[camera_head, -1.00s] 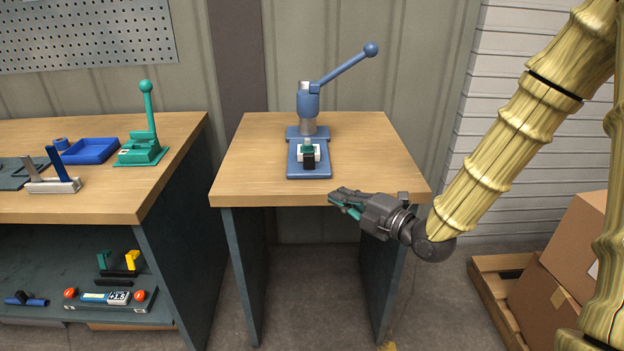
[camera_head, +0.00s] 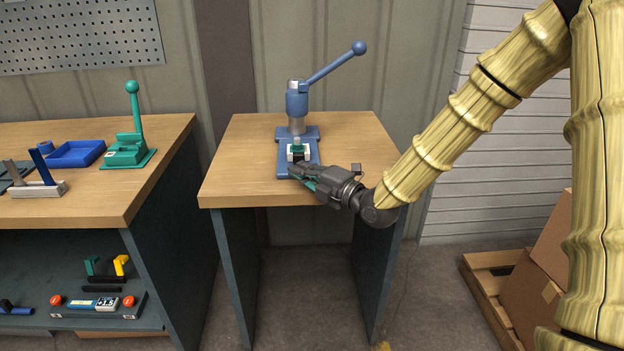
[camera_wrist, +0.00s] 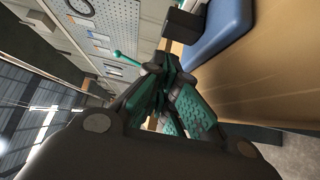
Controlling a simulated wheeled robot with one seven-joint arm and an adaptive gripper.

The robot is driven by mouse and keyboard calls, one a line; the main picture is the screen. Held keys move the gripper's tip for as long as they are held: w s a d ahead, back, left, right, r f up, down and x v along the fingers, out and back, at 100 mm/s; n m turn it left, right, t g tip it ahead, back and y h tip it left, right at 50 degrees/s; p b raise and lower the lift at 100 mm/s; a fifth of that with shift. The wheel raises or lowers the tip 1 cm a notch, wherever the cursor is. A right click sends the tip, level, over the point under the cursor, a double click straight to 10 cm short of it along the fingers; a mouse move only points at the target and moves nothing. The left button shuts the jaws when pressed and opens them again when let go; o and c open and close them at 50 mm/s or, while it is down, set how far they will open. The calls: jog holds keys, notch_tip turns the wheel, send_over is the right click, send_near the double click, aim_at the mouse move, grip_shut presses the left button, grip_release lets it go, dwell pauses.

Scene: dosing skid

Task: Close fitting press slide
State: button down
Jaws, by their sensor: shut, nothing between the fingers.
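The fitting press is a blue stand on the wooden table, with a column (camera_head: 297,108) and a long lever (camera_head: 335,64) raised to the upper right. Its slide, a pale block with a dark front handle (camera_head: 298,153), sits on the blue base (camera_head: 284,170) in front of the column. In the wrist view the base (camera_wrist: 222,32) and the dark handle (camera_wrist: 184,24) show close beyond the fingers. My gripper (camera_head: 293,171) is shut and empty at the front of the base, just before the handle. I cannot tell whether it touches the handle.
The small wooden table (camera_head: 235,170) is otherwise clear. To the left, a longer bench (camera_head: 100,205) holds a green lever device (camera_head: 128,148), a blue tray (camera_head: 76,153) and a grey fixture (camera_head: 38,188). Cardboard boxes (camera_head: 533,287) stand on a pallet at the lower right.

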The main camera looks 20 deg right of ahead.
aim_at(300, 158)
jog(key=shift+w+d, duration=0.2)
jog(key=shift+w, duration=0.45)
jog(key=shift+w+d, duration=0.2)
jog(key=shift+w, duration=0.4)
jog(key=shift+w+d+b, duration=0.2)
jog(key=shift+w+d, duration=0.05)
jog(key=shift+w, duration=0.65)
jog(key=shift+w+d+b, duration=0.15)
jog(key=shift+w+d, duration=0.1)
jog(key=shift+w, duration=0.6)
